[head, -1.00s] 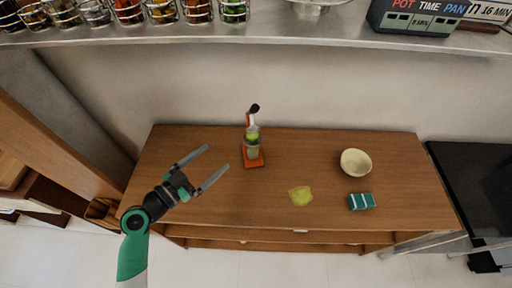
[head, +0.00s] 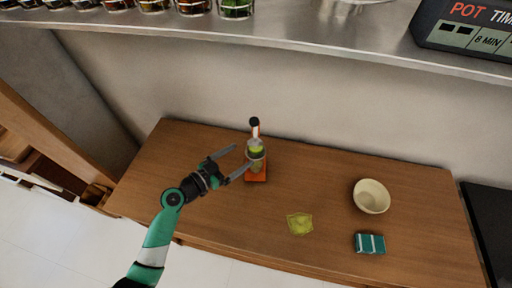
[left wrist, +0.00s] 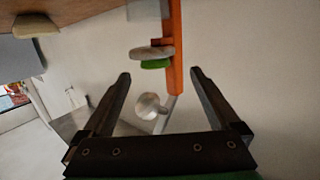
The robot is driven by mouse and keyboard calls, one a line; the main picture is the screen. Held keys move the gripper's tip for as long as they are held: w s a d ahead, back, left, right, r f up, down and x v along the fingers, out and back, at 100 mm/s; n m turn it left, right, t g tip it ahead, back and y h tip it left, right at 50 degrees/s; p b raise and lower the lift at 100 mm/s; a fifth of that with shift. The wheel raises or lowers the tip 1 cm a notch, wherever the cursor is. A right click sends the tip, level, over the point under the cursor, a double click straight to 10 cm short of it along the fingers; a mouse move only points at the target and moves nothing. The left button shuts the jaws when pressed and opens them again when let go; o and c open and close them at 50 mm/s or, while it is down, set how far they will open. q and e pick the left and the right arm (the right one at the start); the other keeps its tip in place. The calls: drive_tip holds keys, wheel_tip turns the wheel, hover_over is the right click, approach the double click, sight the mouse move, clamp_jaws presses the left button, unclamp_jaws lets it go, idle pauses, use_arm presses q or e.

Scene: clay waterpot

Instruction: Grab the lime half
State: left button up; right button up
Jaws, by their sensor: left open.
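A small green piece (head: 256,151), which looks like the lime half, sits at a slim upright device (head: 255,131) with a dark top and an orange base (head: 256,174). In the left wrist view the green piece (left wrist: 156,64) lies against a greyish disc (left wrist: 152,52) beside an orange bar (left wrist: 175,45). My left gripper (head: 242,156) is open and empty, its fingertips just left of the device. In the left wrist view the left gripper (left wrist: 160,75) has the device beyond and between its fingers. Contact cannot be made out. My right gripper does not show.
On the wooden cabinet top (head: 330,180) a yellow-green flat patch (head: 300,224), a cream bowl (head: 371,196) and a teal striped block (head: 369,243) lie to the right. A metal shelf (head: 300,35) with jars runs above. The wood left of the device is mostly clear.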

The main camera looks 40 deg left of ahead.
sight(252, 150)
use_arm(q)
drive_tip(key=w, duration=0.2)
drive_tip(key=w+d, duration=0.1)
drive_tip(key=w, duration=0.2)
drive_tip(key=shift+w+f, duration=0.1)
drive_tip(key=shift+f, duration=0.1)
clamp_jaws()
drive_tip(key=shift+s+d+r+p, duration=0.1)
drive_tip(key=shift+s+r+p, duration=0.1)
drive_tip(key=shift+r+p, duration=1.4)
drive_tip(key=s+d+r+p, duration=0.3)
drive_tip(key=s+d+r, duration=0.4)
drive_tip(key=s+r, duration=0.2)
drive_tip(key=shift+s+d+r, duration=0.2)
drive_tip(key=shift+s+r, duration=0.2)
drive_tip(key=shift+s, duration=0.85)
